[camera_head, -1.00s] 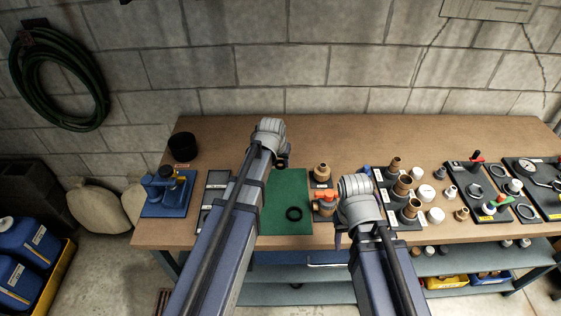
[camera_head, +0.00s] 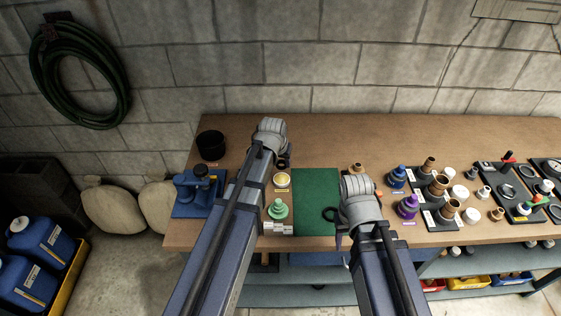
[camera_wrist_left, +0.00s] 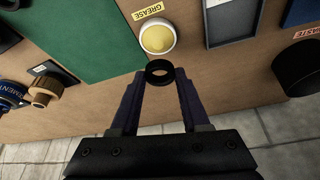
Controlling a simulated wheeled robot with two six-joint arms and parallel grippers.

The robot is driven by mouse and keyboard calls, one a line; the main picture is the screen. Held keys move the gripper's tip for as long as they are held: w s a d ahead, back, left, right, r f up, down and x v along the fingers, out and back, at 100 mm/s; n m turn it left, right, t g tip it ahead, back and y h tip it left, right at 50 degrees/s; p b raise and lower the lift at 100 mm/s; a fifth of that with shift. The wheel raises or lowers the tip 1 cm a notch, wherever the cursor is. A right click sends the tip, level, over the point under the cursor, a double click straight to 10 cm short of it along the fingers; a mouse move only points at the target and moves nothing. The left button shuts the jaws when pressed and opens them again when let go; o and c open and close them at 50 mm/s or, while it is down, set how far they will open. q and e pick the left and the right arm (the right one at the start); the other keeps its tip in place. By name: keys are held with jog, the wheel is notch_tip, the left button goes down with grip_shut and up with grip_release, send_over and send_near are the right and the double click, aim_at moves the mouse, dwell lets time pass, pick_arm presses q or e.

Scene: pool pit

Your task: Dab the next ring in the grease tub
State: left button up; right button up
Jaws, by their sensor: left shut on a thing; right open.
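My left gripper (camera_wrist_left: 159,80) is shut on a black rubber ring (camera_wrist_left: 159,72), held at the fingertips. In the left wrist view the grease tub (camera_wrist_left: 158,37), a white round tub with yellow grease and a GREASE label, lies just beyond the ring. The ring appears apart from the grease; its height above the tub is hard to tell. In the head view the ring (camera_head: 283,162) is just behind the tub (camera_head: 283,181). Another black ring (camera_head: 330,214) lies on the green mat (camera_head: 315,190). My right gripper (camera_head: 342,238) is open near the mat's right front, mostly hidden by its wrist.
A black waste bin (camera_head: 211,144) and a blue fixture (camera_head: 200,193) stand at left. A green-topped item (camera_head: 278,209) is before the tub. Blue (camera_head: 397,177) and purple (camera_head: 408,206) containers and several fittings crowd the right. The table's back is clear.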

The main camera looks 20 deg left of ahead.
aim_at(282, 176)
pick_arm(q)
jog(key=shift+f+b, duration=2.2)
jog(key=shift+f, duration=0.3)
jog(key=shift+f+b, duration=0.35)
jog(key=shift+b, duration=0.05)
notch_tip(282, 176, up, 7)
jog(key=p, duration=0.7)
dwell(0.3)
dwell(0.6)
